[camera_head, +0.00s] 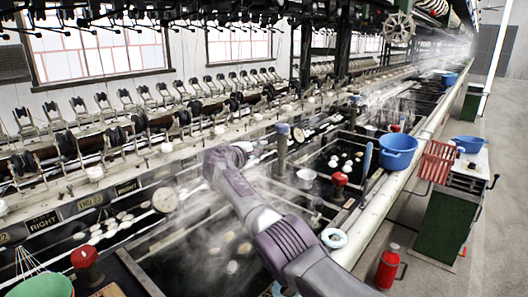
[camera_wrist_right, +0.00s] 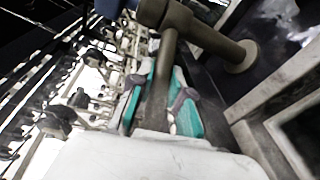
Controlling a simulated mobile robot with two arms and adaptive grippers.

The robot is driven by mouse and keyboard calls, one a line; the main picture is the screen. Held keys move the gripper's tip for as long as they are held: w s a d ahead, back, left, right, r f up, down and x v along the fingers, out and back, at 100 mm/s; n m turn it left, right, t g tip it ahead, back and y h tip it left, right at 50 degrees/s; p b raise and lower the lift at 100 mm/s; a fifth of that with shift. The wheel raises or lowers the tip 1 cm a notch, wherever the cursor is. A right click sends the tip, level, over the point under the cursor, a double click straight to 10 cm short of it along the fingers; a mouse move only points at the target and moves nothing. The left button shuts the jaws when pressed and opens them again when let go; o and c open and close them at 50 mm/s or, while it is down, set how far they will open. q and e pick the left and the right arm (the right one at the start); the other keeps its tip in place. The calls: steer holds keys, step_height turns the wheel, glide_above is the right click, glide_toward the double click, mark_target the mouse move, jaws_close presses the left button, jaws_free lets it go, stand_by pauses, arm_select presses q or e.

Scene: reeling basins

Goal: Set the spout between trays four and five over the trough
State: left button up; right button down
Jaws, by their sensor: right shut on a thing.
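The spout (camera_wrist_right: 183,22) is a brown metal pipe with a side arm ending in a round mouth, seen close in the right wrist view. A blue knob (camera_wrist_right: 110,8) shows at its top. My right gripper (camera_wrist_right: 160,98) has its teal-padded fingers shut around the spout's stem. In the head view my right arm reaches up and left across the basins, its gripper (camera_head: 262,150) beside a blue-topped post (camera_head: 282,150) that looks like this spout. Steam and the arm hide part of the basin below; tray numbers cannot be read. My left gripper is not in view.
Red-topped posts (camera_head: 340,180) stand among the dark basins. A red extinguisher (camera_head: 389,268) and green cabinet (camera_head: 447,220) stand at right. The right aisle has open floor.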

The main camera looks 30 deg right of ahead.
steer(key=shift+f, duration=0.25)
steer(key=c, duration=1.1)
jaws_free()
steer(key=shift+r, duration=0.15)
